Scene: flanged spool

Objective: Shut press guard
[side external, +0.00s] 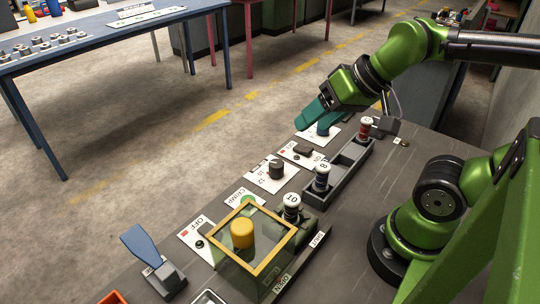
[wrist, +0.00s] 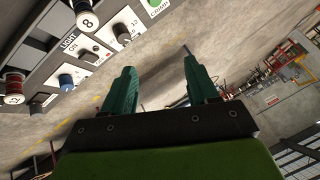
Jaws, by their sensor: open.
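The press guard (side external: 265,268) is a clear box with a yellow frame, in the lower middle of the side view. It stands by the OPEN label (side external: 281,284); the SHUT label (side external: 318,239) lies up and to its right. A yellow cylinder (side external: 242,233) shows within the guard's outline. A spool marked 10 (side external: 291,206) stands just beyond the frame's upper right edge. My gripper (side external: 312,120) is open and empty above the far end of the bench, well away from the guard. Its teal fingers are spread in the wrist view (wrist: 160,65), where the guard is not seen.
A grey rack (side external: 348,170) holds a spool marked 8 (side external: 322,176) and a red spool (side external: 365,127). Switch panels, including a black knob (side external: 277,169), line the bench's left edge. A blue paddle lever (side external: 146,250) stands left of the guard. Bare bench lies right of the rack.

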